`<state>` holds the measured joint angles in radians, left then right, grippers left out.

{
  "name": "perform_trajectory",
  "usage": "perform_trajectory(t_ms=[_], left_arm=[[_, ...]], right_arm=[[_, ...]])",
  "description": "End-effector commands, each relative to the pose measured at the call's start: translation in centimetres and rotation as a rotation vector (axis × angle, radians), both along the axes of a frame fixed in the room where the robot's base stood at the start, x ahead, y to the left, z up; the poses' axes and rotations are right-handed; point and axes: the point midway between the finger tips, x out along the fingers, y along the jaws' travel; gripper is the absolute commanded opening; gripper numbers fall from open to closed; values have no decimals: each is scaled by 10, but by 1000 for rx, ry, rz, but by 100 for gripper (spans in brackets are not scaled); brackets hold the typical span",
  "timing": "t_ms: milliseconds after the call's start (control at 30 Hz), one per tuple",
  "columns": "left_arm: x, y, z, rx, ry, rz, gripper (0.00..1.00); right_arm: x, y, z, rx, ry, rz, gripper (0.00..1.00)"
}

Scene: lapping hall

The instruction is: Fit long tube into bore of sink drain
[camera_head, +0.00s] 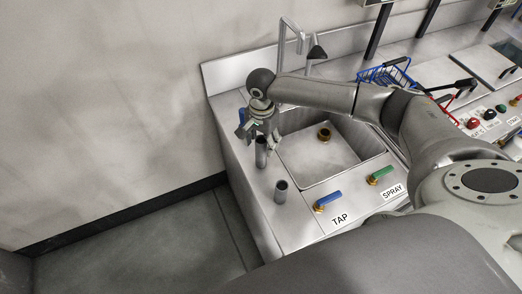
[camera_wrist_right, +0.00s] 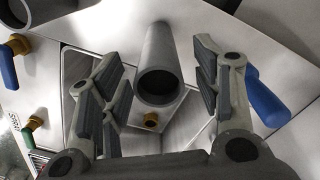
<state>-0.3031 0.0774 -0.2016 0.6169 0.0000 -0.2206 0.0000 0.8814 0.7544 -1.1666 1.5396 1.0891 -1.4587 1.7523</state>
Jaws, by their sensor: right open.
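A long grey hollow tube (camera_head: 261,156) stands upright on the steel counter, left of the sink basin. It also shows in the wrist view (camera_wrist_right: 160,72), its open end facing the camera. My right gripper (camera_head: 260,133) is over the tube's upper end. In the wrist view its fingers are open, one on each side of the tube, with visible gaps. The brass sink drain (camera_head: 325,134) is in the basin floor, its bore open upward; in the wrist view it shows (camera_wrist_right: 151,120) beyond the tube's end. My left gripper is not in view.
A shorter grey tube (camera_head: 281,191) stands in front. Blue TAP (camera_head: 328,201) and green SPRAY (camera_head: 380,175) handles lie right of it. Another blue handle (camera_wrist_right: 267,97) is close to one finger. A curved faucet (camera_head: 284,42) and a blue wire basket (camera_head: 386,73) are behind.

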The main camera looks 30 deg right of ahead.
Motion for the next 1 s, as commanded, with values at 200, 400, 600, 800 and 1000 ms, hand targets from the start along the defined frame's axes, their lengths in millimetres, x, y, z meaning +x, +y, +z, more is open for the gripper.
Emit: perform_trajectory(t_ms=[200, 400, 600, 800, 1000], left_arm=[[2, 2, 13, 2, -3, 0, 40], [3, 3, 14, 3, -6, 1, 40], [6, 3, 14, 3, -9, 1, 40], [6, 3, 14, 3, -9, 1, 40], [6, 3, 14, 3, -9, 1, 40]], right_arm=[[-2, 2, -31, -2, 3, 0, 58], [-2, 2, -41, -1, 1, 1, 58], [-2, 2, -41, -1, 1, 1, 50], [-2, 2, -41, -1, 1, 1, 25], [-1, 2, -40, 0, 0, 1, 5]])
